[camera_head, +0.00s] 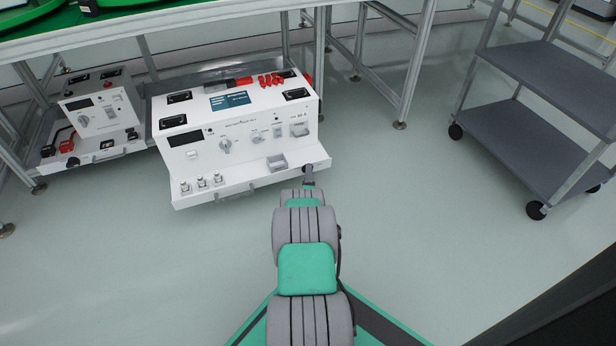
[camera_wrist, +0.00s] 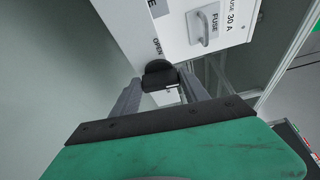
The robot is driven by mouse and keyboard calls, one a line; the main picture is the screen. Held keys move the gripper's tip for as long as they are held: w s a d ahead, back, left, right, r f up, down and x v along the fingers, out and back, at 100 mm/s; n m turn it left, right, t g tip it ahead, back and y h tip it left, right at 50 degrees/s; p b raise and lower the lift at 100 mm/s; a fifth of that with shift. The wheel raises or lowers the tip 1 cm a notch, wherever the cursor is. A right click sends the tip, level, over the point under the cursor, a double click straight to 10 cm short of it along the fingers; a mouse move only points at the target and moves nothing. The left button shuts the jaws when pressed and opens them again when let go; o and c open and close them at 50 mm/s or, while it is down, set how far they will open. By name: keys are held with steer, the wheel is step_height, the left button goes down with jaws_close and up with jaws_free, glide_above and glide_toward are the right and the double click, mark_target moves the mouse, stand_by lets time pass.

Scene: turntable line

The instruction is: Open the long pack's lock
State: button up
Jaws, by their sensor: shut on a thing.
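The long pack (camera_head: 240,165) is a wide white box with a display, dials, sockets and a front ledge, under the table. In the wrist view its white face (camera_wrist: 178,30) shows at the top. Its lock is a black round knob (camera_wrist: 158,68) with the word OPEN printed beside it. My gripper (camera_wrist: 160,86) is shut on the knob's black lower part, with one grey finger on each side. In the head view my gripper (camera_head: 309,176) is at the ledge's right end, and the lock is too small there to read its position.
A smaller white pack (camera_head: 98,115) stands to the left. Table legs (camera_head: 362,40) rise behind the long pack. A grey two-shelf cart (camera_head: 535,125) stands at right. A pull-out handle (camera_wrist: 203,28) marked FUSE 30 A is near the lock. The floor between pack and cart is clear.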

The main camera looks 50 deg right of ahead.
steer(key=shift+n, duration=0.4)
stand_by(0.3)
steer(key=o, duration=1.4)
